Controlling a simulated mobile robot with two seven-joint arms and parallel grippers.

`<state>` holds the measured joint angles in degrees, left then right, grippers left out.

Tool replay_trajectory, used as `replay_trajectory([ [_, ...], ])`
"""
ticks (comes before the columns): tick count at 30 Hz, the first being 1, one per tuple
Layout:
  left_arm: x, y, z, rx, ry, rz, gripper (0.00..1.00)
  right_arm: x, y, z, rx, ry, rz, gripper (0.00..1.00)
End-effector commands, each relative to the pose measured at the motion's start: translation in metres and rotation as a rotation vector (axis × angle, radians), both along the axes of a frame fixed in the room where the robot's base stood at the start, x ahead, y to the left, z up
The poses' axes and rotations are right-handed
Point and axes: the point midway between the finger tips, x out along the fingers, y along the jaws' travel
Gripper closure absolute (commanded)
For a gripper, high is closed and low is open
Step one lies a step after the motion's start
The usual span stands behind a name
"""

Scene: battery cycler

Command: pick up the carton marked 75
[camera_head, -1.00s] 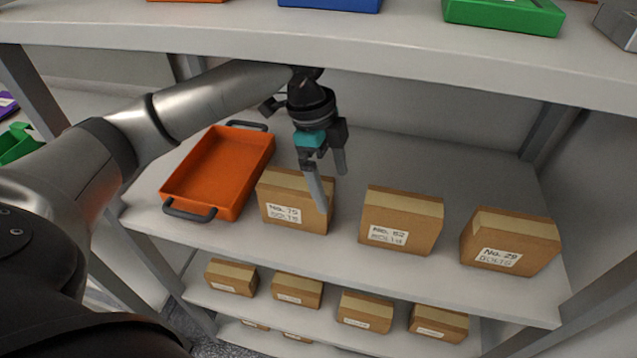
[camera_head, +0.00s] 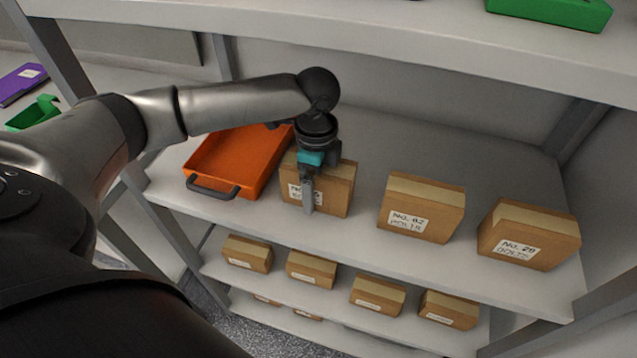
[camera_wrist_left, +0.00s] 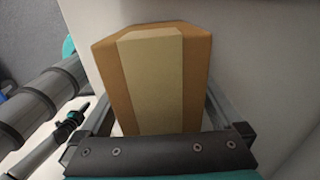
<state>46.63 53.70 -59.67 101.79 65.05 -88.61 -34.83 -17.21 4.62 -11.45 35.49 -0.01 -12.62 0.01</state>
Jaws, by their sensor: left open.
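The carton marked 75 (camera_head: 334,184) is a brown box with a pale tape strip and a white label. It stands on the middle shelf beside the orange tray, and my left gripper now covers part of its label. My left gripper (camera_head: 309,192) points down at the carton, one finger showing in front of its face. In the left wrist view, the carton (camera_wrist_left: 155,80) sits between the two open fingers (camera_wrist_left: 160,118), its taped top facing the camera. I cannot tell whether the fingers touch it. My right gripper is not in view.
An orange tray (camera_head: 214,191) with dark handles stands left of the carton. Cartons No. 62 (camera_head: 421,210) and No. 29 (camera_head: 527,236) stand to the right with gaps between. Smaller cartons (camera_head: 311,269) fill the shelf below.

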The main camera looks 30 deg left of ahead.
Motion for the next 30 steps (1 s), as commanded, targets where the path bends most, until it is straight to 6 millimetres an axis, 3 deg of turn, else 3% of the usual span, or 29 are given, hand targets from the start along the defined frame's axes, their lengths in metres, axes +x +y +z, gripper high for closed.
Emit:
replay_trajectory([
  [8,-0.0001,-0.0001,-0.0026,0.0,0.0,0.0,0.02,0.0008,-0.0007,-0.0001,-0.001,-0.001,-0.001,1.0],
  [30,0.0,-0.0002,-0.002,-0.001,0.0,0.0,0.85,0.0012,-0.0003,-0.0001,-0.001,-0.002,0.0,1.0],
])
